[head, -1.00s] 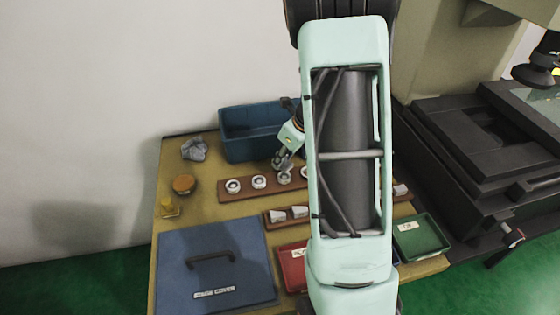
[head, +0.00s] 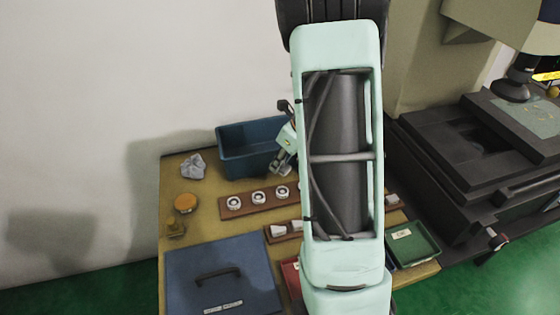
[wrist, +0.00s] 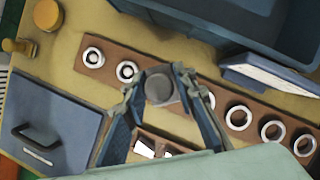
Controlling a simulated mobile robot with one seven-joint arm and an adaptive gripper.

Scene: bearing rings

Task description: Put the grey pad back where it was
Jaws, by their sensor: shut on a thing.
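The grey pad (wrist: 160,88) shows in the wrist view as a small grey piece with a darker round face. It lies between the tips of my gripper (wrist: 158,82), which is shut on it. The pad appears in front of the brown rack (wrist: 185,122) of white rings and hides part of it; its height above the rack is unclear. In the head view my gripper (head: 281,165) is in front of the blue bin, near the rack (head: 244,205). My arm covers part of that view, and the pad cannot be made out there.
The blue bin (head: 230,150) stands behind the rack. A blue cover (head: 190,275) with a handle lies at front left. A crumpled grey cloth (head: 193,166) and an orange round piece (head: 186,203) lie at left. A green tray (head: 425,240) is at right.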

